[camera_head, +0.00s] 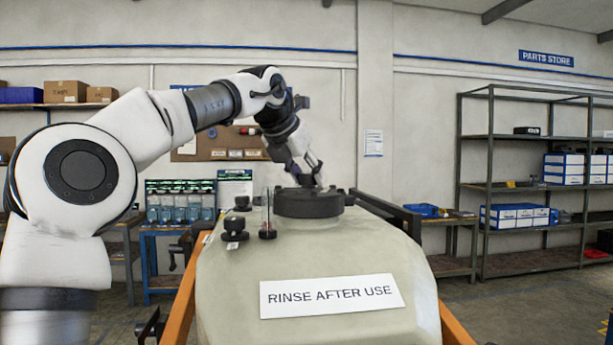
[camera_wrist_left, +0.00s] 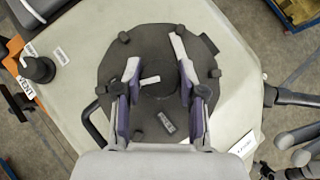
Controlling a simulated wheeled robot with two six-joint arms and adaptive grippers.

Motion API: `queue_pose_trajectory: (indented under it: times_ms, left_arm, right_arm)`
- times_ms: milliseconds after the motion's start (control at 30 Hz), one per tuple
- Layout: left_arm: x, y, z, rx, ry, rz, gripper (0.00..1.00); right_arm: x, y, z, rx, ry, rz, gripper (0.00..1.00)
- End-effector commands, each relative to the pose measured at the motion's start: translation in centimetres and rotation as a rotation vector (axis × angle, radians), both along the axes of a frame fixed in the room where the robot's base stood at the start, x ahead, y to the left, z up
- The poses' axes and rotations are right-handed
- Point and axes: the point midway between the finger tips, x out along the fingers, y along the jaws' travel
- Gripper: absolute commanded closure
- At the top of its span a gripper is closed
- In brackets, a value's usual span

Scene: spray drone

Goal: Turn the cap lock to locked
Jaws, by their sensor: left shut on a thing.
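The large round black cap (camera_head: 308,204) sits on top of the pale tank (camera_head: 235,285). In the left wrist view the cap (camera_wrist_left: 112,72) shows from above, with small lugs around its rim. A round dark raised hub (camera_wrist_left: 158,88), which I take as the cap lock, is at its middle. A white mark and a small grey label lie near it. My left gripper (camera_head: 312,184) comes down onto the cap from above. My right gripper is out of view.
Small black knobs (camera_head: 234,228) stand on the tank left of the cap. An orange frame (camera_head: 181,305) runs beside the tank. A black bar (camera_head: 385,212) is behind right. Shelves (camera_head: 490,187) and benches stand farther back.

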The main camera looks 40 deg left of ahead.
Motion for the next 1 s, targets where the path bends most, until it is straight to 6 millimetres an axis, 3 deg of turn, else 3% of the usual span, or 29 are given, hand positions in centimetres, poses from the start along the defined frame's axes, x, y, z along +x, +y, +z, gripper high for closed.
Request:
queue_pose_trajectory:
  times_ms: [400, 433, 467, 500, 833, 1000]
  left_arm:
    - [0.06, 0.02, -0.02, 0.001, -0.002, -0.006, 0.95]
    - [0.05, 0.02, -0.03, 0.001, -0.001, -0.006, 0.49]
    - [0.05, 0.02, -0.03, 0.001, -0.001, -0.006, 0.39]
    - [0.05, 0.01, -0.04, 0.001, -0.001, -0.006, 0.35]
    - [0.03, -0.03, 0.02, 0.001, 0.000, 0.006, 0.35]
    - [0.09, -0.12, 0.22, 0.004, 0.005, 0.129, 0.35]
  right_arm:
    - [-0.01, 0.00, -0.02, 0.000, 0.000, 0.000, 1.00]
    - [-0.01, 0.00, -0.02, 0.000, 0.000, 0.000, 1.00]
    - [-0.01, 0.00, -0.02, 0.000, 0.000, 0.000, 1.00]
    - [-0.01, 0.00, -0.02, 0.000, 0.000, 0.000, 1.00]
    - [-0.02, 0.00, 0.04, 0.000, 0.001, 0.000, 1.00]
    - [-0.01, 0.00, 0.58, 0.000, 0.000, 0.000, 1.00]
